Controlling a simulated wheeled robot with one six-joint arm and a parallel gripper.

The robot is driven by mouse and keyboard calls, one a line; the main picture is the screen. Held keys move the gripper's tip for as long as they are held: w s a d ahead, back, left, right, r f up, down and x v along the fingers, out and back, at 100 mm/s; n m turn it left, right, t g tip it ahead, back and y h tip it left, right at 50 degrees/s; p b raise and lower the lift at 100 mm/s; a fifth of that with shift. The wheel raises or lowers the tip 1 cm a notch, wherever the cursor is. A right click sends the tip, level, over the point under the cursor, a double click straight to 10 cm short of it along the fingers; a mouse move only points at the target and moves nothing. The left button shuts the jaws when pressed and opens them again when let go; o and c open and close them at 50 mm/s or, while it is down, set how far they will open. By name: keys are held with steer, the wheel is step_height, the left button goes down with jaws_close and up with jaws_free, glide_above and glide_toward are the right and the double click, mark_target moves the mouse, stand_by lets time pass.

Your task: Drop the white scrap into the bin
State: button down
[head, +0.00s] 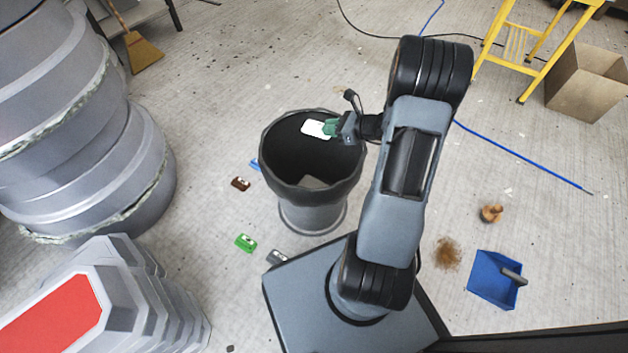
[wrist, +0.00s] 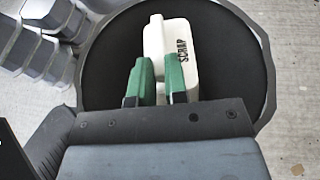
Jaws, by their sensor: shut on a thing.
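The white scrap (head: 317,129) is a pale block; in the wrist view the scrap (wrist: 176,48) bears the dark word "SCRAP". My gripper (head: 335,128) has green fingers and is shut on the scrap. In the wrist view the gripper (wrist: 160,75) shows its fingertips at the near end of the scrap. The bin (head: 312,192) is a grey tapered bin with a black lining folded over its rim. The scrap appears over the bin's mouth in both views, and the bin rim (wrist: 262,60) surrounds it in the wrist view. The exact height above the rim is unclear.
Large grey moulds (head: 100,170) stand at the left. Small brown (head: 241,184), green (head: 246,243) and grey (head: 277,258) pieces lie around the bin. A blue dustpan (head: 494,279), a cardboard box (head: 585,85) and a yellow stand (head: 516,45) are at the right.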

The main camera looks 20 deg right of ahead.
steer(key=shift+f+b, duration=0.5)
steer(key=shift+f, duration=0.45)
steer(key=c, duration=1.1)
jaws_free()
steer(key=p+v, duration=0.5)
steer(key=v, duration=0.8)
steer(key=shift+s+d+r, duration=0.2)
steer(key=shift+s+d, duration=0.05)
steer(key=shift+s, duration=0.05)
